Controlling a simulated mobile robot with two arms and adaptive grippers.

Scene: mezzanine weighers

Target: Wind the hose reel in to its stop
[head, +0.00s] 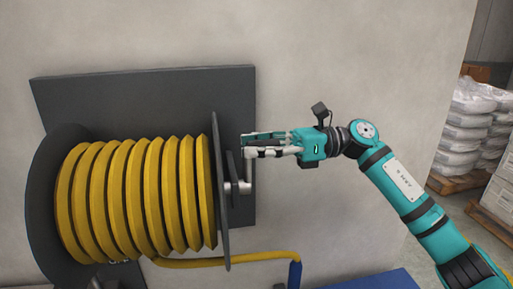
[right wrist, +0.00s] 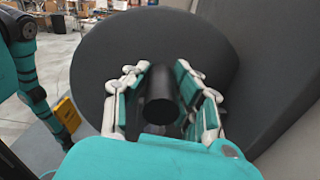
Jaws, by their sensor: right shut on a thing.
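The hose reel (head: 222,235) stands against a dark back plate on the wall, with yellow hose (head: 130,200) wound on its drum. A stretch of hose runs out low to the right, to a blue end piece (head: 295,274). A pale crank (head: 249,172) sticks out from the right flange. My right gripper (head: 256,146) is shut at the crank's upper end. In the right wrist view its fingers lie on both sides of the black crank handle (right wrist: 160,93), before the dark round flange (right wrist: 105,50). The handle is hidden in the head view. My left gripper does not show.
The dark back plate (head: 150,90) and pale wall (head: 330,60) stand close behind the reel. Pallets with white sacks (head: 465,130) stand at the far right. A blue surface (head: 380,281) lies at the bottom.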

